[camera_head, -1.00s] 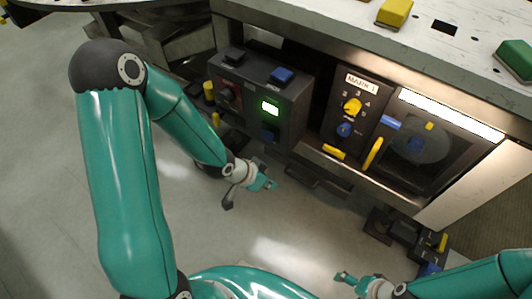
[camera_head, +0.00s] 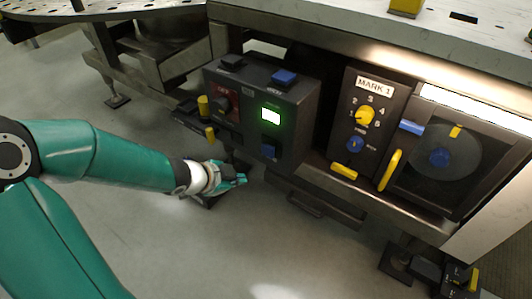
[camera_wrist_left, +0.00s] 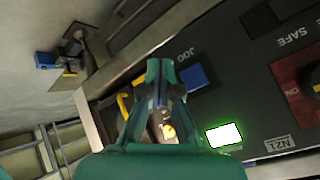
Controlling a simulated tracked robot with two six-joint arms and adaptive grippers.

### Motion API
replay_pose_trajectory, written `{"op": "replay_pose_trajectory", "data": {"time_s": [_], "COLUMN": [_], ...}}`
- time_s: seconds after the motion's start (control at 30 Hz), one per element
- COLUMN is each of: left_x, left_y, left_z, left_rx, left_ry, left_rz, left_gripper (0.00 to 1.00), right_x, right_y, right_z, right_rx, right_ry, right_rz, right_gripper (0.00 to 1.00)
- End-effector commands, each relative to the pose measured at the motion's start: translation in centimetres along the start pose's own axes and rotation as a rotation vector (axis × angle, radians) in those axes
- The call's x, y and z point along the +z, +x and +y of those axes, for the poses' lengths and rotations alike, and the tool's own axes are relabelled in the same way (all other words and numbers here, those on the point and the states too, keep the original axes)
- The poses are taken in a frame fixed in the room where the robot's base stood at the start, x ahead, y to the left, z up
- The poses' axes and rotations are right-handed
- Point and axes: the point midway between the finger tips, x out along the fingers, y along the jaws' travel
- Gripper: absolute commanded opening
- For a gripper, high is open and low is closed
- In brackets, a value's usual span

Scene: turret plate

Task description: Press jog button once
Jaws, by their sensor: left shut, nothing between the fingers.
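The jog button is a square blue button (camera_head: 268,151) low on the front of a dark control box (camera_head: 300,110), below a lit green-edged screen (camera_head: 271,116). In the left wrist view the blue button (camera_wrist_left: 197,76) lies beside the word JOG, just right of my fingertips. My left gripper (camera_head: 241,180) is shut and empty, to the lower left of the button in the head view. In the left wrist view the left gripper (camera_wrist_left: 163,68) points toward the box. I cannot tell the exact gap, but no contact shows. My right gripper is out of view.
A red switch plate (camera_head: 219,100) and yellow knobs (camera_head: 204,106) are left of the screen. Another blue button (camera_head: 285,76) is on the box top. A MARK 1 dial panel (camera_head: 362,115) and a windowed door (camera_head: 440,155) stand right. Open floor lies below.

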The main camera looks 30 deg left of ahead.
Motion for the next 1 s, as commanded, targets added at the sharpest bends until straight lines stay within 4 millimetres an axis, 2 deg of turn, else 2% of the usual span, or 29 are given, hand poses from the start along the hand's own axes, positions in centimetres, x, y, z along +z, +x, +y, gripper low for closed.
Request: {"op": "replay_pose_trajectory", "data": {"time_s": [0.27, 0.7, 1.0], "left_x": [-0.9, -3.8, -4.4], "left_y": [1.3, 5.1, 6.1], "left_z": [-0.9, -3.7, -4.4], "left_rx": [0.001, 0.002, 0.000], "left_ry": [0.000, -0.002, -0.002], "left_rz": [0.001, 0.000, -0.001], "left_gripper": [0.00, 0.00, 0.00], "right_x": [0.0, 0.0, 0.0], "right_y": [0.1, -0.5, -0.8], "right_z": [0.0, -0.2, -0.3], "right_rx": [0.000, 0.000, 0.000], "right_ry": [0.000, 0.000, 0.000], "right_rz": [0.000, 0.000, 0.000], "right_gripper": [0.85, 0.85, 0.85]}}
